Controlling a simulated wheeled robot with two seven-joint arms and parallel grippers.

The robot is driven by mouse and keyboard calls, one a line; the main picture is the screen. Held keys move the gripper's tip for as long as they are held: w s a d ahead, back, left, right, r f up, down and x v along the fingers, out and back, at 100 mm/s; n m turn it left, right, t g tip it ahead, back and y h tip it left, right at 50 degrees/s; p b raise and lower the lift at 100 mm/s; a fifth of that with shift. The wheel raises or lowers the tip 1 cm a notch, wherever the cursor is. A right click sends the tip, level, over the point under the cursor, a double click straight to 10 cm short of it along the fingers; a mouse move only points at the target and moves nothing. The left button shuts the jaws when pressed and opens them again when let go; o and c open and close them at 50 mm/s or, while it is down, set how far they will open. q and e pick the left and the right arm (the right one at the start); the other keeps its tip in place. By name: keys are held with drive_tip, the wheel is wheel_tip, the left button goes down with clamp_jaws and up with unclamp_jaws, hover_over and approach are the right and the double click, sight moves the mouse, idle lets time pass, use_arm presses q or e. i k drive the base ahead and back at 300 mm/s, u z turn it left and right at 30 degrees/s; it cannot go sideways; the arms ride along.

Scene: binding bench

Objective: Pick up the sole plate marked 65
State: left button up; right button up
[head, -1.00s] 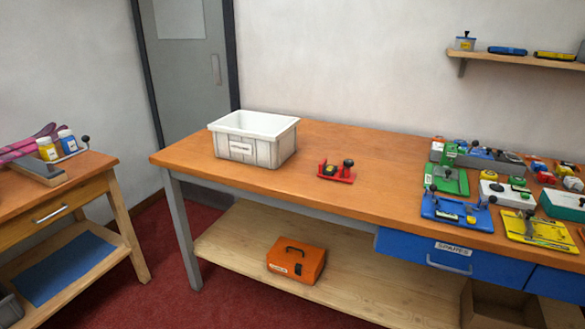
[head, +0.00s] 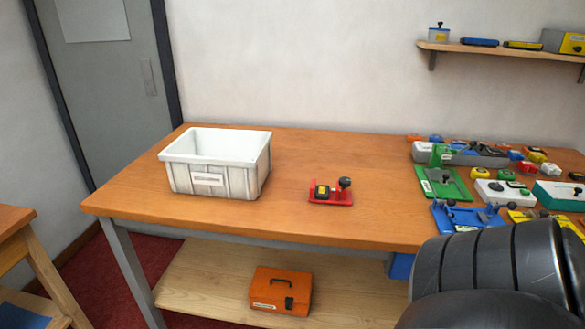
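No number 65 can be read on anything at this size. A small red plate (head: 330,198) with a black knob and a yellow-marked black block lies alone near the middle of the orange-topped bench (head: 300,228). Several green, blue, yellow and white plates and devices crowd the bench's right end, among them a green plate (head: 443,184) and a blue plate (head: 467,217). A black part of my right arm covers the lower right corner and hides some of that end. Neither gripper is in view.
A white bin (head: 214,164) with a label stands on the bench's left part. An orange case (head: 281,291) sits on the lower shelf. A wall shelf (head: 490,51) holds several boxes. Another wooden table (head: 17,219) is at the left edge. Bench top around the red plate is clear.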

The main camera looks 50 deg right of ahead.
sight(322, 191)
drive_tip(key=z, duration=0.7)
drive_tip(key=i, duration=0.95)
drive_tip(key=z, duration=0.95)
